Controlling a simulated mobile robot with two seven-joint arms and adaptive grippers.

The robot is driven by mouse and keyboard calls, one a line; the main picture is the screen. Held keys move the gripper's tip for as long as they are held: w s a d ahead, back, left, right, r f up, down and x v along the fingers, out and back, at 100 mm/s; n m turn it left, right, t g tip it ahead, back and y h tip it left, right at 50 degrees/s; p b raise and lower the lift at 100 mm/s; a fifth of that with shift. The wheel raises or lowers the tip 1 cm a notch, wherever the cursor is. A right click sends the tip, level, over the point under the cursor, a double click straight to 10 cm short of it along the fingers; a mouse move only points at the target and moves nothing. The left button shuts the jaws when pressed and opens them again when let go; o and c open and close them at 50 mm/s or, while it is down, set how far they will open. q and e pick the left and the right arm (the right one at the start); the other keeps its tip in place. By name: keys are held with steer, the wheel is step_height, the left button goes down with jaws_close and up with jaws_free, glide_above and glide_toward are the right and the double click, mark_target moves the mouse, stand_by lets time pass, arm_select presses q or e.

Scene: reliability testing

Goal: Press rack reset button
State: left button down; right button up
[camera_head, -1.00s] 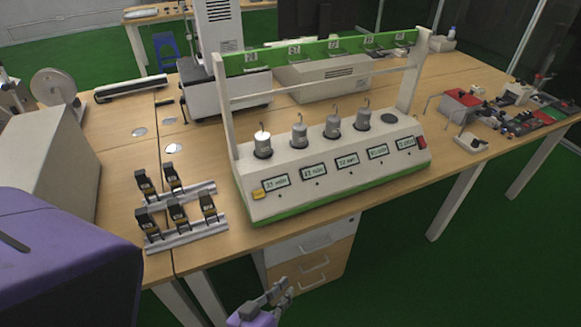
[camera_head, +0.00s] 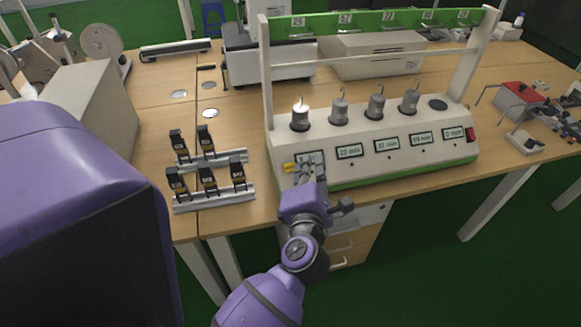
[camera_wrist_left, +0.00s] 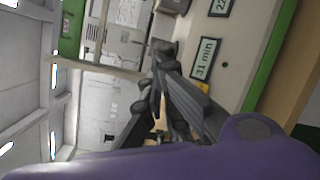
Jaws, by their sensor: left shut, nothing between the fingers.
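The rack (camera_head: 380,158) is a white box with a green base, a slanted front panel and an upright frame. A small yellow button (camera_head: 290,168) sits at the left end of that panel. My left gripper (camera_head: 308,166) is shut and empty, in front of the panel's left end, just right of the yellow button. It partly covers the leftmost display. In the left wrist view the fingers (camera_wrist_left: 163,58) point toward the panel beside a "31 min" display (camera_wrist_left: 205,58); a bit of yellow shows behind them. I cannot tell if the fingertips touch the panel. The right gripper is not in view.
Several metal cylinders with hooks stand in the rack's top. A red switch (camera_head: 470,134) is at the panel's right end. Black clip-like modules on rails (camera_head: 214,200) lie left of the rack. A drawer cabinet (camera_head: 352,243) stands under the table.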

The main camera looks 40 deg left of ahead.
mark_target(290, 167)
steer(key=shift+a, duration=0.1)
arm_select(q)
steer(key=w+a+f+b, duration=0.1)
steer(key=f, duration=0.1)
steer(key=w+a+f+b, duration=0.1)
steer(key=a+f, duration=0.1)
steer(key=w+a+f+b, duration=0.1)
steer(key=f+b, duration=0.1)
steer(key=shift+w+a+f, duration=0.15)
steer(key=shift+w, duration=0.15)
steer(key=shift+w+a+f, duration=0.1)
steer(key=shift+f, duration=0.05)
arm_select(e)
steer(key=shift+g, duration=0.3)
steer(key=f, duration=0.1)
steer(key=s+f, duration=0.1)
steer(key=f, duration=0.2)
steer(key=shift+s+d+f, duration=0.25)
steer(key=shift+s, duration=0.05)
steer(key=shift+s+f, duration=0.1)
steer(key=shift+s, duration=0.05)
